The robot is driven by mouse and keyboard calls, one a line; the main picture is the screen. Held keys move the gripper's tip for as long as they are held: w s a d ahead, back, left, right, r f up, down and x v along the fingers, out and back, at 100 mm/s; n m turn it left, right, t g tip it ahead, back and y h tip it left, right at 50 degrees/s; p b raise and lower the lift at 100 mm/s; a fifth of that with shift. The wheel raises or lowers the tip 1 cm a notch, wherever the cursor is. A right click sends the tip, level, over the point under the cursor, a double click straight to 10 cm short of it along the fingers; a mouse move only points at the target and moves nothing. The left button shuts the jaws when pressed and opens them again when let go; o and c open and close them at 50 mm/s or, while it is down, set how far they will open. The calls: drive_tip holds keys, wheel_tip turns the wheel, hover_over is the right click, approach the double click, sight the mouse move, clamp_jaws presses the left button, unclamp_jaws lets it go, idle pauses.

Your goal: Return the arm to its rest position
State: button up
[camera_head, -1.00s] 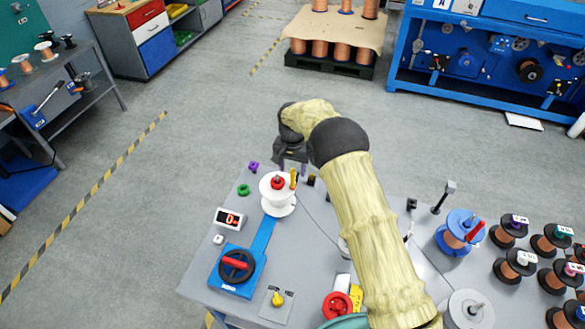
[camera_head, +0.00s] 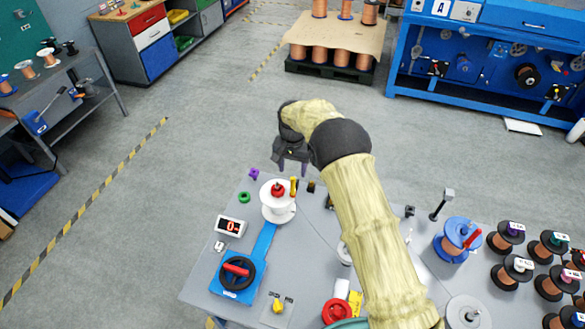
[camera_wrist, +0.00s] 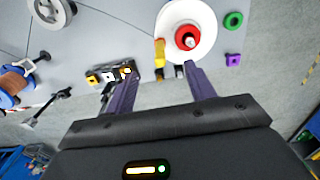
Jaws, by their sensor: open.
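My gripper (camera_head: 291,166) is at the far edge of the grey table (camera_head: 207,278), with its fingers pointing down near the white spool with a red hub (camera_head: 278,210). In the wrist view my gripper (camera_wrist: 158,88) shows two purple fingers spread apart with nothing held between them. The white spool with its red centre (camera_wrist: 190,38) lies beyond the right finger. A yellow post (camera_wrist: 160,52) stands beside the spool, between the finger directions. My arm, in a cream sleeve, reaches over the table and hides part of it.
A blue spool (camera_head: 458,236) stands right of my arm, with several copper spools (camera_head: 512,270) at the right edge. A blue crank unit (camera_head: 237,274) and a counter (camera_head: 230,226) are at the left. A pallet of spools (camera_head: 333,52) and open floor (camera_head: 200,130) lie beyond.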

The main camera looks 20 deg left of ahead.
drive_tip(key=shift+r, duration=0.1)
idle(0.4)
drive_tip(key=s+d+r, duration=0.2)
drive_tip(key=d+r, duration=0.2)
drive_tip(key=d, duration=0.3)
drive_tip(key=s+d+r+t, duration=0.1)
drive_tip(key=d+r, duration=0.3)
drive_tip(key=d, duration=0.3)
drive_tip(key=s+d+r, duration=0.2)
drive_tip(key=d+r, duration=0.1)
drive_tip(key=d, duration=0.4)
drive_tip(key=s+d+r, duration=0.1)
drive_tip(key=s+d, duration=0.6)
drive_tip(key=s, duration=0.3)
drive_tip(key=s+d+r+t, duration=0.1)
drive_tip(key=s+d+r, duration=0.1)
drive_tip(key=s+d, duration=0.5)
drive_tip(key=s, duration=0.2)
drive_tip(key=shift+s+d+r+t, duration=0.15)
drive_tip(key=shift+s+d+t, duration=0.15)
drive_tip(key=shift+s+d, duration=0.1)
